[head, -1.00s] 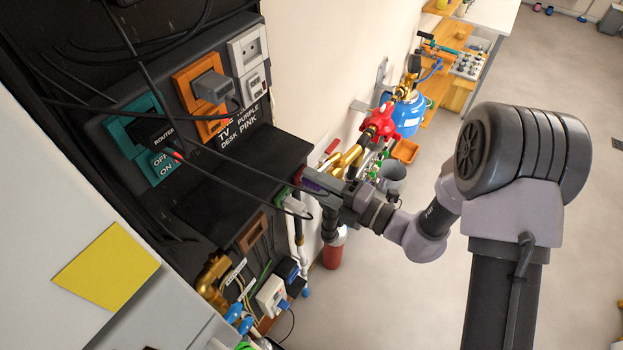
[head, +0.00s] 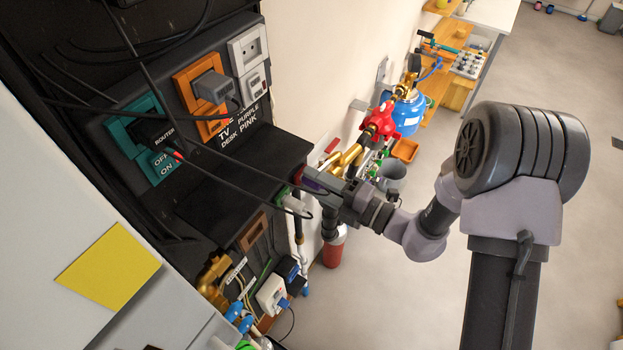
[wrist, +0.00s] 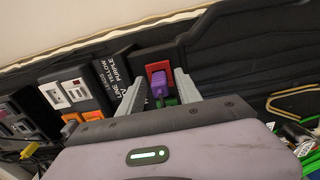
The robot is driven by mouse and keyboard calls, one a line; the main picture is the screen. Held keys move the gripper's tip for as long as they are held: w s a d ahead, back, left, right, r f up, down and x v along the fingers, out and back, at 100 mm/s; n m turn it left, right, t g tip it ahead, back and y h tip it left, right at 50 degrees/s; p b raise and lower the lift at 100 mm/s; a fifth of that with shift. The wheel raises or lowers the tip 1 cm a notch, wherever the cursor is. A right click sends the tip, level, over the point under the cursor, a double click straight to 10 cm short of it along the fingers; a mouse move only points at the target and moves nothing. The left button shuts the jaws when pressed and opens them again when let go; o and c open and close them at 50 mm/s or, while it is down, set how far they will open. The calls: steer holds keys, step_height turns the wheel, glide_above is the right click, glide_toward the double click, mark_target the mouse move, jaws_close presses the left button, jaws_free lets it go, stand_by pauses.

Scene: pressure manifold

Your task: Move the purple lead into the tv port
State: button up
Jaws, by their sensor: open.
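The purple lead's plug (wrist: 159,85) is between my gripper's fingers in the wrist view, in front of a red port (wrist: 158,67). It looks seated at that port, but I cannot tell how deep. My gripper (wrist: 160,76) is open, with one finger on each side of the plug and a gap visible beside it. In the head view my gripper (head: 320,187) is at the right end of the black ledge, and a bit of purple (head: 311,185) shows there. Which socket is the tv port cannot be told. A dark label panel (wrist: 115,78) carries white lead and port names.
A green part (wrist: 172,101) sits just beside the purple plug. A grey plug (head: 294,205) with a black cable is close to my gripper. Teal (head: 160,165), orange (head: 187,85) and white (head: 247,48) sockets line the upper panel. A brown socket (head: 253,231) is below the ledge.

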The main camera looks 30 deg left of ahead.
stand_by(0.3)
jaws_close()
stand_by(1.0)
steer(key=shift+d, duration=0.2)
steer(key=shift+s+d, duration=0.15)
steer(key=shift+d, duration=1.25)
steer(key=shift+s+d, duration=0.1)
steer(key=shift+d, duration=1.3)
